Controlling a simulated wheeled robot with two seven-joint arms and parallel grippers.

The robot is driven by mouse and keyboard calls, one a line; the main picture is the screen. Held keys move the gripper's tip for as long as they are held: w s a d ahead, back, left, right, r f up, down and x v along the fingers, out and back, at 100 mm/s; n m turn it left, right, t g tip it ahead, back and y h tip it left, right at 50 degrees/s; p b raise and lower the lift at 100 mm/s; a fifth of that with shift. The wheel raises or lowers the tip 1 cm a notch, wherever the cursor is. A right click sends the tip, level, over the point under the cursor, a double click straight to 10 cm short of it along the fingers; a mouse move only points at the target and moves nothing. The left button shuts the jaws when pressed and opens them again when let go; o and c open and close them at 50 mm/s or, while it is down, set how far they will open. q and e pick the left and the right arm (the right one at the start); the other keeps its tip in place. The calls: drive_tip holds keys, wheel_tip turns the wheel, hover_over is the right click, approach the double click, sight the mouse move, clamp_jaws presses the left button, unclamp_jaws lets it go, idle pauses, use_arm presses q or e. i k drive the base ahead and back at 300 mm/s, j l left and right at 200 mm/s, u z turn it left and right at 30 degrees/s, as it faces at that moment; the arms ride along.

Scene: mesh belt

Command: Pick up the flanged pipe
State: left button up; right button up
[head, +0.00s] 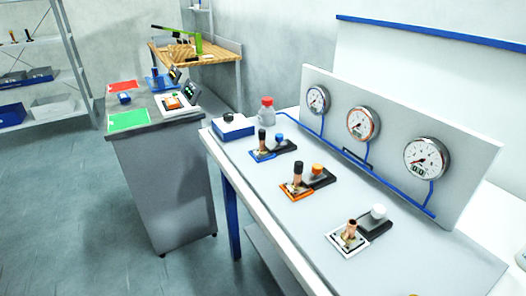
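I cannot clearly make out a flanged pipe in the head view. Neither of my grippers is in view.
Three round gauges (426,158) stand on a panel behind the pads. A grey cabinet (165,190) at left carries red and green mats (129,120) and a small orange object (172,102). A wooden bench (190,52) and shelves (50,70) stand farther back. Floor at left is clear.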

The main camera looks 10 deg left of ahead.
sight(347, 238)
drive_tip(key=i+j+z, duration=0.2)
drive_tip(key=z, duration=0.25)
drive_tip(key=i+j+z, duration=0.25)
drive_tip(key=z, duration=0.25)
drive_tip(key=i+j+z, duration=0.1)
drive_tip(key=j+z, duration=0.35)
drive_tip(key=i+j+z, duration=0.1)
drive_tip(key=j+z, duration=0.7)
drive_tip(key=z, duration=0.15)
